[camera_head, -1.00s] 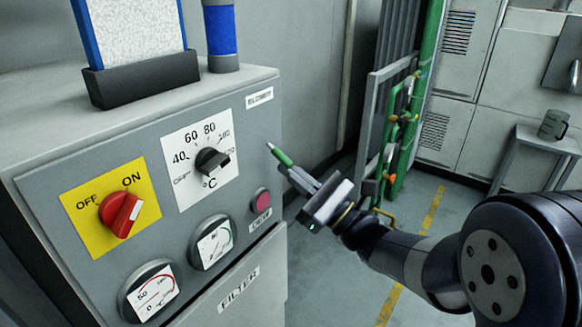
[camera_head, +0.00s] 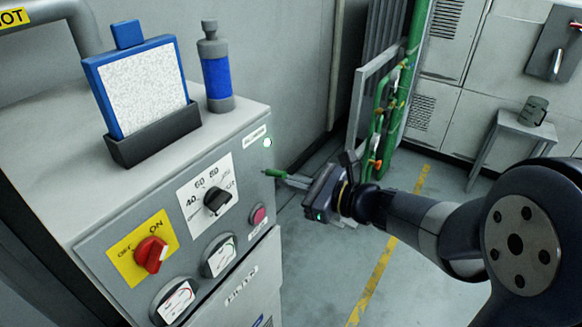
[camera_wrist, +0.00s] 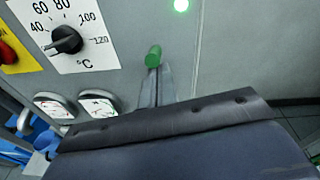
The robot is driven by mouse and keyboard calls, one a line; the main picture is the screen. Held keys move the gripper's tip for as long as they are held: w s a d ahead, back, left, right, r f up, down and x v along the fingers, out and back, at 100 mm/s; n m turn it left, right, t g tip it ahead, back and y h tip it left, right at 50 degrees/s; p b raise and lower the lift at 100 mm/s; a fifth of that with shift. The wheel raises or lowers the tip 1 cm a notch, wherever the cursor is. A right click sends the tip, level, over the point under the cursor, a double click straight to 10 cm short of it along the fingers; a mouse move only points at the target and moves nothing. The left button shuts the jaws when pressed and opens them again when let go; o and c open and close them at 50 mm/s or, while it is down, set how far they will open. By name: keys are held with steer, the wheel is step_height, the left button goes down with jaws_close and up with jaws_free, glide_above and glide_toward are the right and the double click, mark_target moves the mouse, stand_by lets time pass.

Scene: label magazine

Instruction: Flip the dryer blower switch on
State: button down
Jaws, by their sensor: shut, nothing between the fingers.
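The grey dryer cabinet (camera_head: 110,215) fills the left of the head view. A lever with a green sleeve (camera_head: 275,172) sticks out from the right edge of its front panel, below a small white label (camera_head: 254,138) too blurred to read surely. A small lamp (camera_head: 267,142) glows green-white above the lever, and also in the wrist view (camera_wrist: 181,5). My gripper (camera_head: 287,180) is shut and empty, its fingers right at the lever's outer end. In the wrist view the green end (camera_wrist: 153,56) sits just beyond my fingertips (camera_wrist: 154,76); I cannot tell whether they touch.
The panel also has a red OFF/ON knob (camera_head: 150,255) turned toward ON, a black temperature dial (camera_head: 217,201), a pink button (camera_head: 258,215) and two gauges. A blue-framed filter panel (camera_head: 140,88) and blue cylinder (camera_head: 218,72) stand on top. Floor to the right is open.

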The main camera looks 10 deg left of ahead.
steer(key=r+h+p, duration=0.1)
steer(key=p, duration=0.2)
steer(key=shift+r+g+h, duration=0.3)
steer(key=shift+r, duration=0.1)
steer(key=shift+a+r, duration=0.15)
stand_by(0.4)
